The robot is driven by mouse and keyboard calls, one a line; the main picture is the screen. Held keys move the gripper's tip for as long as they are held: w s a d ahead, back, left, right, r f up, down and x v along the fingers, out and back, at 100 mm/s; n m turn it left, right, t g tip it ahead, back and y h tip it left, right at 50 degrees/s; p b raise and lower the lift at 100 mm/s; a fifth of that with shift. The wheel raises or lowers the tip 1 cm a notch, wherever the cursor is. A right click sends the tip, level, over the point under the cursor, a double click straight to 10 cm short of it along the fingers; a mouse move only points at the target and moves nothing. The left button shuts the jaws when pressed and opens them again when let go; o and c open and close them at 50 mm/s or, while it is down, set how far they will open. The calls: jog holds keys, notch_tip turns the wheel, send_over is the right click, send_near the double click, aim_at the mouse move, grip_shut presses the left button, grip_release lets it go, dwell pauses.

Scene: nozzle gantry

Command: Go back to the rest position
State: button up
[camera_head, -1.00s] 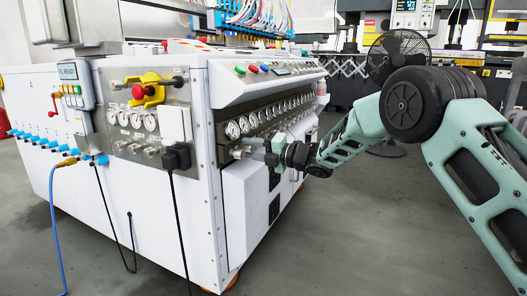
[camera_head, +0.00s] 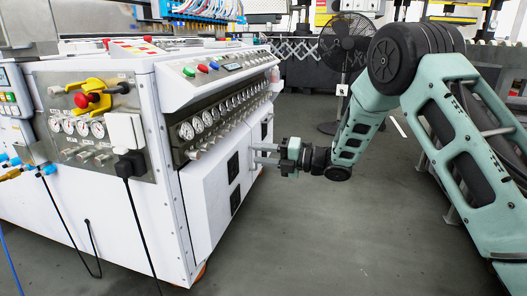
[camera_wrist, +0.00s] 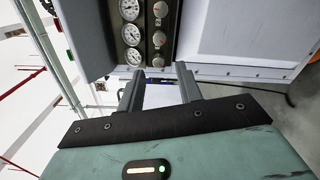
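My gripper (camera_head: 258,154) is at the end of my outstretched arm, beside the long side of the white machine cabinet (camera_head: 172,215). Its two fingers point at the cabinet wall, below the row of gauges. In the wrist view the fingers (camera_wrist: 160,74) are apart with nothing held between them. Whether the fingertips touch the cabinet cannot be told.
Gauges (camera_head: 208,118) and knobs line the cabinet's side, with coloured buttons (camera_head: 202,69) above. The front carries a red and yellow switch (camera_head: 91,97) and a black cable (camera_head: 136,215). A black fan (camera_head: 346,42) stands behind my arm. The grey floor (camera_head: 330,240) in front is clear.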

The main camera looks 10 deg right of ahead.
jog(key=shift+d, duration=0.1)
jog(key=s+a+r+m+h+p, duration=0.3)
jog(key=s+a+r+m+h, duration=0.35)
jog(key=m, duration=0.85)
jog(key=s+d+f+m+g+h+p, duration=0.15)
jog(key=s+m+g+h, duration=0.3)
jog(key=s, duration=1.45)
jog(key=s+d+m+g+h+p, duration=0.2)
jog(key=s+m+g+h, duration=0.3)
jog(key=s, duration=1.3)
notch_tip(320, 180, up, 38)
jog(key=m+y+p, duration=0.1)
jog(key=p, duration=3.6)
jog(key=shift+w+f+p, duration=0.15)
jog(key=shift+p, duration=0.2)
jog(key=shift+t, duration=0.25)
